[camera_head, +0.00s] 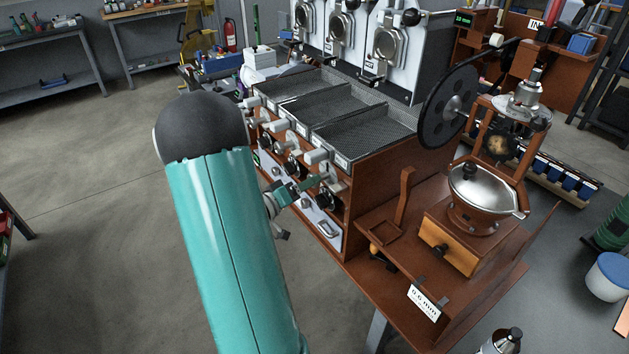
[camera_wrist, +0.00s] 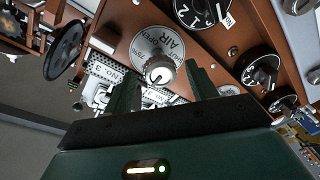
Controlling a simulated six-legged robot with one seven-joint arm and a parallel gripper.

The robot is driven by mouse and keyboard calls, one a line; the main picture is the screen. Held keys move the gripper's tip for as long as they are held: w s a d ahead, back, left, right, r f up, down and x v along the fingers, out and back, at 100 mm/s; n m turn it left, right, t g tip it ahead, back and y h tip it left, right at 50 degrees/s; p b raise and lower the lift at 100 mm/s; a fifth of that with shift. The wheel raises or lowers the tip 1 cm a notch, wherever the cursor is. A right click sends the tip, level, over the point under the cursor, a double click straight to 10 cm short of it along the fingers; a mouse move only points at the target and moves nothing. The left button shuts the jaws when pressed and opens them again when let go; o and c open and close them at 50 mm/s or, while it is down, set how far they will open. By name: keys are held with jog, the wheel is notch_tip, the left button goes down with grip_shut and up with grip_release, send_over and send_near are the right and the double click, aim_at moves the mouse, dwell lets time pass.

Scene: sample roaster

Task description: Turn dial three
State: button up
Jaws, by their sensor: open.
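In the wrist view, my gripper (camera_wrist: 160,78) is open, with one dark green finger on each side of a silver knob (camera_wrist: 160,73). The knob sits on a round white plate marked AIR (camera_wrist: 158,45); I cannot tell whether the fingers touch it. Black numbered dials show to the right: a large one (camera_wrist: 196,8), another (camera_wrist: 260,69) and a smaller one (camera_wrist: 283,102). I cannot tell which is dial three. In the head view, my gripper (camera_head: 313,184) is at the roaster's front panel, near a black dial (camera_head: 325,198).
Mesh trays (camera_head: 345,115) top the wooden roaster cabinet. A grinder with a silver bowl (camera_head: 483,187) and a black wheel (camera_head: 448,107) stand to the right. White tray handles (camera_head: 316,156) jut out above the panel. The floor (camera_head: 95,220) at the left is clear.

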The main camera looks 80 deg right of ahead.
jog(key=shift+x, duration=1.6)
jog(key=c, duration=1)
